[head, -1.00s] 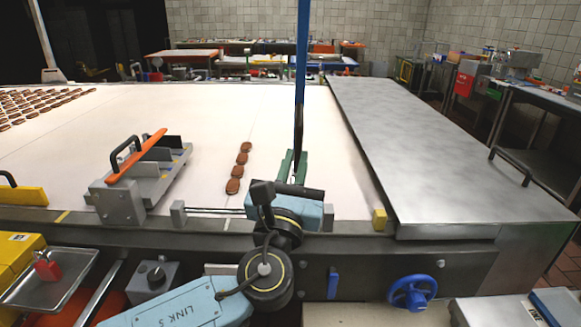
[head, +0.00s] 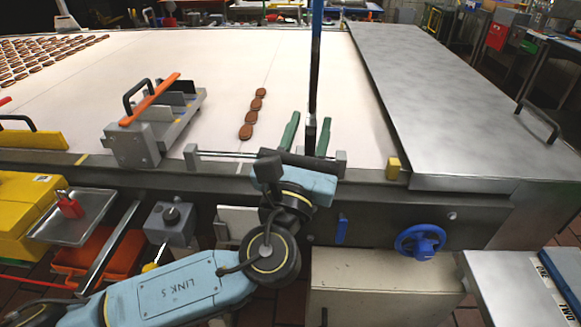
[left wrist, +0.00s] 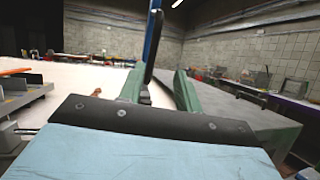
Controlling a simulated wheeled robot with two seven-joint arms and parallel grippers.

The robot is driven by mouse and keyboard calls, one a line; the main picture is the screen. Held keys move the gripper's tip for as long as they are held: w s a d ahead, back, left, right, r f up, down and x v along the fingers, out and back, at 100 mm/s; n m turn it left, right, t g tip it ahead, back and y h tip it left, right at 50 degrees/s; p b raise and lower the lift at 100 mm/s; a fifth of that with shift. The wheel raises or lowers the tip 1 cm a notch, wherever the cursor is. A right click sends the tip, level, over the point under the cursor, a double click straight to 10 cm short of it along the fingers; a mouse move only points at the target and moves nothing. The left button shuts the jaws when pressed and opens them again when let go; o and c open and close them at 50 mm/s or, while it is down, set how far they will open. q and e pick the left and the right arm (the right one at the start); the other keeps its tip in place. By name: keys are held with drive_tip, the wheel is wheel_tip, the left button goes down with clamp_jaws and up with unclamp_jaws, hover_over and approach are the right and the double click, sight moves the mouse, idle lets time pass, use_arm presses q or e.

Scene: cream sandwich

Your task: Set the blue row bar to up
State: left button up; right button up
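The blue row bar (head: 316,45) stands upright at the belt's near edge, blue above and black lower down. It also shows in the left wrist view (left wrist: 154,33). Its foot is near a thin rod with grey end blocks (head: 191,156), partly hidden by my gripper. My left gripper (head: 306,132) has its green fingers spread apart, one on each side of the bar's lower part. In the left wrist view the bar rises between the fingers, nearer the left one, and the right finger (left wrist: 187,92) stands clear of it. My right gripper is not in view.
Several brown biscuits (head: 252,114) lie in a row on the white belt (head: 220,70). A grey fixture with an orange handle (head: 150,98) stands left. A steel cover (head: 450,100) lies right. A blue handwheel (head: 420,241) and small blue lever (head: 341,228) are on the front.

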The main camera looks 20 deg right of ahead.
use_arm(q)
drive_tip(key=v, duration=0.9)
drive_tip(key=shift+a, duration=0.45)
